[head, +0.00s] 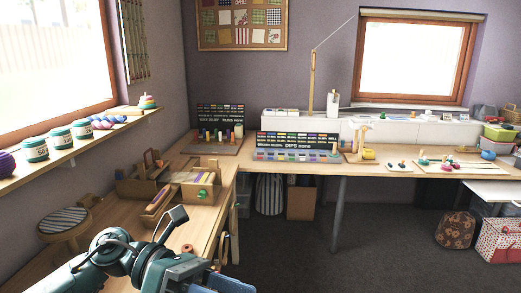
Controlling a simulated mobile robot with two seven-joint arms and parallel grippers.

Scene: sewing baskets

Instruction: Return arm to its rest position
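My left arm comes in at the bottom left of the head view, teal and dark grey. It is bent above the front part of the left wooden table. Its far end, with the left gripper (205,274), is at the bottom edge, partly cut off. The fingers are not clear, so I cannot tell whether they are open or shut, and I see nothing held. A wooden sewing basket (150,190) with open compartments stands on the left table, beyond the arm and apart from it. My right gripper is not in view.
Thread racks (298,146) stand on the back table. The window sill (75,152) at left holds jars and yarn. A brown patterned bag (455,229) is on the right floor. The middle floor is clear.

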